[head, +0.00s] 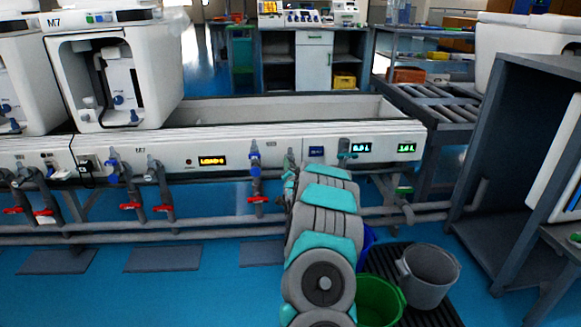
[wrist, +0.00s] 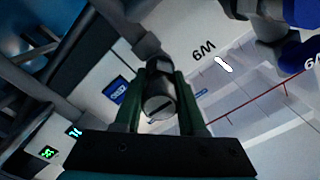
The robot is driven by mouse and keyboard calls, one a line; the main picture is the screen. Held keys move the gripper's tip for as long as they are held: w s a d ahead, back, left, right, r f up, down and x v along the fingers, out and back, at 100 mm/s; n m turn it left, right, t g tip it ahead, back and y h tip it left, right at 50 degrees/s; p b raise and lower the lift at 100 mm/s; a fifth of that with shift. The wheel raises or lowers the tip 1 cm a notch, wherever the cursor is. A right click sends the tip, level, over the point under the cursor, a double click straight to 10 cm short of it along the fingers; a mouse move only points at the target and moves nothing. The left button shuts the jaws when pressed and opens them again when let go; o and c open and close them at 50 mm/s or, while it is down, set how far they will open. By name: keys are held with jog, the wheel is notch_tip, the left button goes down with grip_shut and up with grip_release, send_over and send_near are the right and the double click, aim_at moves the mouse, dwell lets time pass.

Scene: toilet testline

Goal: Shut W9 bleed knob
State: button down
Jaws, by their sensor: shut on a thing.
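The bleed knob (wrist: 159,103) is a grey round knob with a slot across its face, in the middle of the wrist view. It sits on a grey pipe fitting in front of a white panel marked W9 (wrist: 203,50). My gripper (wrist: 162,84) has its two green fingers on either side of the knob, shut on it. In the head view my arm reaches to the front of the test line (head: 225,150) and hides most of the gripper and the knob.
A green bucket (head: 379,300) and a grey bucket (head: 430,278) stand on the floor to the right. A dark cabinet (head: 520,170) is at the far right. Blue floor (head: 215,305) is free at left.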

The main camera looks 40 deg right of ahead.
jog(key=shift+c, duration=2.4)
grip_release()
jog(key=v, duration=0.7)
jog(key=shift+s+a, duration=0.2)
jog(key=shift+s, duration=0.15)
